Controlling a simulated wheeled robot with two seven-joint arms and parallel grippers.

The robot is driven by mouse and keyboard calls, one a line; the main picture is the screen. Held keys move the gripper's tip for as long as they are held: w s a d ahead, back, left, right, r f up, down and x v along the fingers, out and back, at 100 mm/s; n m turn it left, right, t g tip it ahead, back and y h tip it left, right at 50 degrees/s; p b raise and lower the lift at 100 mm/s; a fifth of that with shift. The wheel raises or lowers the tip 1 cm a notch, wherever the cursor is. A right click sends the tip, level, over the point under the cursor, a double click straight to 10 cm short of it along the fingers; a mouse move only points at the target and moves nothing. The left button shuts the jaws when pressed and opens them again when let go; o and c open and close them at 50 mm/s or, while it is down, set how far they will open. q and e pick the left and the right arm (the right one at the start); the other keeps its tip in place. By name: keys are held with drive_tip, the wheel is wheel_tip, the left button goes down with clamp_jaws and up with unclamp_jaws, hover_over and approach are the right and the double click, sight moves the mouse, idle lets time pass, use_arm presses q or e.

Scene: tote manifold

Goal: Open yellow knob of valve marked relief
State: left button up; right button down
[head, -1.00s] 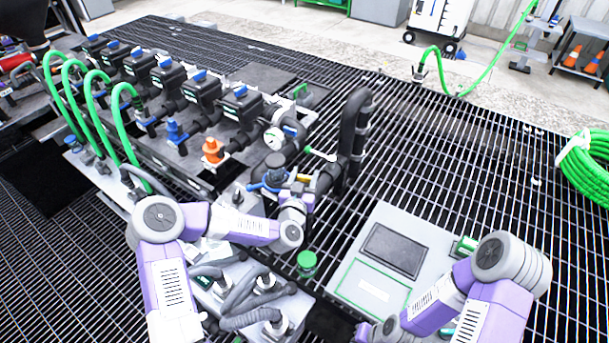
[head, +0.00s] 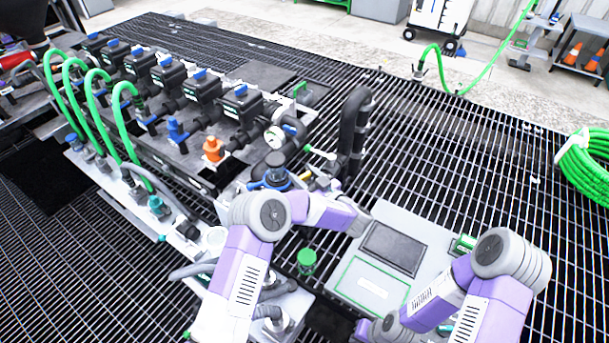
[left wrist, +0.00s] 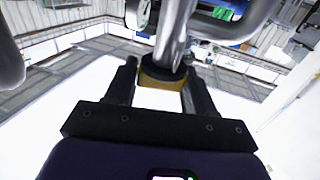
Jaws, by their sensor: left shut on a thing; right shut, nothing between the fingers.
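The yellow knob (left wrist: 160,82) is a short yellow band under a dark collar on a grey pipe. My left gripper (left wrist: 160,72) has its two dark fingers on either side of the knob, shut on it. No relief marking is legible. My right arm is at the lower right, its fingers out of the picture.
A black pipe bend (head: 355,115) stands close behind the valve, with a pressure gauge (head: 274,137) to the left. A green knob (head: 306,259) stands in front. A grey panel box (head: 380,225) lies to the right. Open grating extends beyond.

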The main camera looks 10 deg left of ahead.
use_arm(q)
drive_tip(key=shift+n+g+y, duration=1.2)
drive_tip(key=shift+n+g, duration=0.3)
drive_tip(key=shift+g, duration=0.8)
drive_tip(key=o, duration=1)
drive_tip(key=shift+c, duration=0.2)
drive_tip(key=p+v, duration=0.1)
drive_tip(key=v, duration=0.6)
drive_tip(key=shift+d, duration=0.2)
drive_tip(key=shift+s+p, duration=0.1)
drive_tip(key=shift+p, duration=0.25)
